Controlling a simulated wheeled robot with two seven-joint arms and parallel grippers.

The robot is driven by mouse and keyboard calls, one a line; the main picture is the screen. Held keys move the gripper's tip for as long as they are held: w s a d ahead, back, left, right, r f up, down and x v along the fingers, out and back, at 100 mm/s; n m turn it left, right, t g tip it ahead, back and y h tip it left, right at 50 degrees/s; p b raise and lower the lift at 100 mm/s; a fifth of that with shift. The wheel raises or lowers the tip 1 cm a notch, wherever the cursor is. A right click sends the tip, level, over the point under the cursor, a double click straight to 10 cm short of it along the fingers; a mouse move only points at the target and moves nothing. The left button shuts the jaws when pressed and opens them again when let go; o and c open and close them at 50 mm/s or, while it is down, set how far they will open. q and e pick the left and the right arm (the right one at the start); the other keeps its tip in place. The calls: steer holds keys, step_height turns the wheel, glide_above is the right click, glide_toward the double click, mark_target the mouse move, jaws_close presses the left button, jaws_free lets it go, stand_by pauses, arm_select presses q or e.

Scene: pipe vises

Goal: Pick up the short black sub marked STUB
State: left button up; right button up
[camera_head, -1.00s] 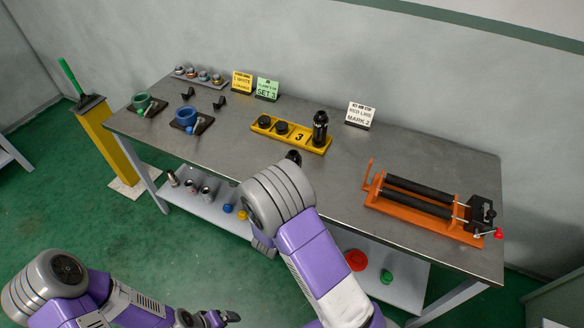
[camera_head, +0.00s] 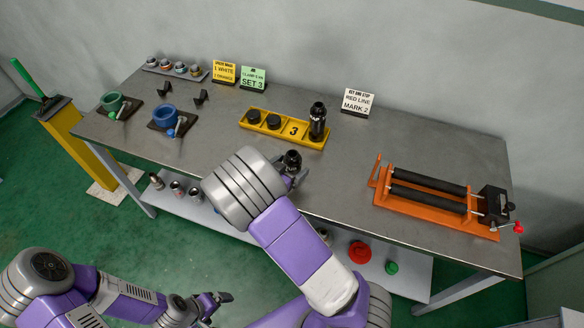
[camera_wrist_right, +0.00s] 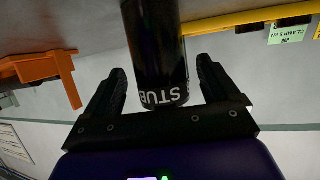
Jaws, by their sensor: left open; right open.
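The short black sub marked STUB (camera_head: 292,158) stands on the workbench in front of the yellow tray, partly hidden by my right wrist in the head view. In the right wrist view the sub (camera_wrist_right: 158,50) appears upside down, with its white STUB lettering readable. My right gripper (camera_head: 297,174) is open at the sub. In the wrist view its fingers (camera_wrist_right: 162,75) lie on either side of the sub, with a gap on each side. My left gripper (camera_head: 217,304) is open and empty, low in front of the bench.
The yellow tray (camera_head: 294,131) marked 3 holds a tall black piece (camera_head: 318,118) and two black caps, close behind the sub. An orange roller stand (camera_head: 440,222) is at the right. Blue (camera_head: 165,115) and green (camera_head: 112,102) vises stand at the left.

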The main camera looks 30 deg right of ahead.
steer(key=b+x, duration=0.1)
steer(key=x, duration=0.2)
steer(key=shift+w+d+f, duration=0.1)
steer(key=shift+d+f, duration=0.05)
steer(key=c, duration=1.4)
